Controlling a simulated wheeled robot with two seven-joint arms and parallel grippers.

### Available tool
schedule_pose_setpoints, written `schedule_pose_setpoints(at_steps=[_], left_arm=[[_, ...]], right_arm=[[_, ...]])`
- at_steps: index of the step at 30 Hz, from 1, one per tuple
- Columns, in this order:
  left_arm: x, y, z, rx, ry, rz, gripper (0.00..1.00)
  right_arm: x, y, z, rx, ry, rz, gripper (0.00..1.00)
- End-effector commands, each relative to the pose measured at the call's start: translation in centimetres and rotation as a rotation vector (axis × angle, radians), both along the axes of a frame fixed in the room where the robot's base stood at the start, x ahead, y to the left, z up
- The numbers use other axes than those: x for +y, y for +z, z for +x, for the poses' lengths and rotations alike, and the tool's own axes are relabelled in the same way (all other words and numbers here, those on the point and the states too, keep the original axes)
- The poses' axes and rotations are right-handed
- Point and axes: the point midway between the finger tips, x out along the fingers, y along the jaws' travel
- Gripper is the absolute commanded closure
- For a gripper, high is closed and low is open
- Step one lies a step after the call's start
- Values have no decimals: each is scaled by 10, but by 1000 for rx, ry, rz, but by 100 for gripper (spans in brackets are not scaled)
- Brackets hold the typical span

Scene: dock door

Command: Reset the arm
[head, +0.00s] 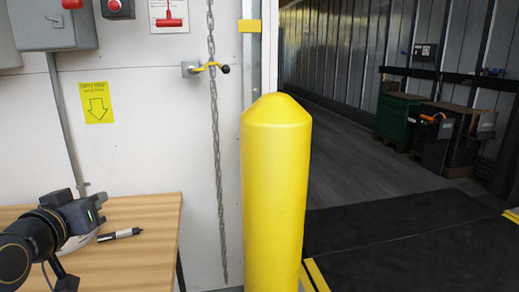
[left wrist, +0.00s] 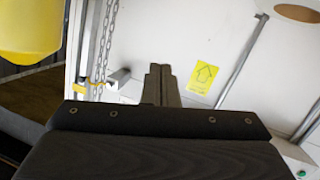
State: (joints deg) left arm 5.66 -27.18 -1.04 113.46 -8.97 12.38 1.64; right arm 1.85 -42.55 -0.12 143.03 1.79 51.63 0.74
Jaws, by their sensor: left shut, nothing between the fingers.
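My left gripper (head: 99,205) shows at the lower left of the head view, above a wooden table (head: 140,250). In the left wrist view its two fingers (left wrist: 161,82) stand side by side, closed together with nothing between them. Beyond the fingers the wrist view shows the white wall (left wrist: 150,35) and a yellow arrow sign (left wrist: 202,78). The same sign (head: 96,101) hangs on the wall in the head view. My right gripper is in neither view.
A yellow bollard (head: 275,190) stands right of the table. A chain (head: 214,150) hangs by a yellow-handled wall hook (head: 208,68). The dock opening with dark floor plates (head: 400,240) lies at the right.

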Motion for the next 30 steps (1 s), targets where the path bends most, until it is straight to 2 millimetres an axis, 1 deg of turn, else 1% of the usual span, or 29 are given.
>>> schedule_pose_setpoints(at_steps=[1, 2, 3, 6, 9, 12, 15, 19, 20, 21, 26, 29, 30], left_arm=[[-17, -32, -14, 93, -38, -30, 100], [-27, -50, -23, 151, -60, -48, 100], [-40, -75, -36, 228, -89, -71, 100], [-68, -125, -67, 392, -154, -119, 100], [-91, -163, -97, 524, -208, -154, 100], [-109, -193, -124, 634, -254, -180, 100], [-124, -218, -150, 732, -296, -203, 100], [-143, -246, -182, 848, -346, -229, 100], [-145, -242, -186, 863, -354, -232, 100], [-143, -223, -184, 856, -350, -231, 100], [-143, -189, -183, 853, -349, -230, 100], [-143, -163, -183, 852, -348, -230, 100], [-143, -151, -182, 852, -348, -230, 100]], right_arm=[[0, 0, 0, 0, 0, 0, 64], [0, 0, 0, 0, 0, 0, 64], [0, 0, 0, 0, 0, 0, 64], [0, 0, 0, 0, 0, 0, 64], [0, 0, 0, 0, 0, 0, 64], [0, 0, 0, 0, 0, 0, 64], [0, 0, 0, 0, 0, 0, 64], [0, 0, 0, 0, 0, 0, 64], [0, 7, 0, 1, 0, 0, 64], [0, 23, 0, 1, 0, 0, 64], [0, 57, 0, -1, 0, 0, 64], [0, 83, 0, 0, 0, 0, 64], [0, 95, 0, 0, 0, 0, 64]])
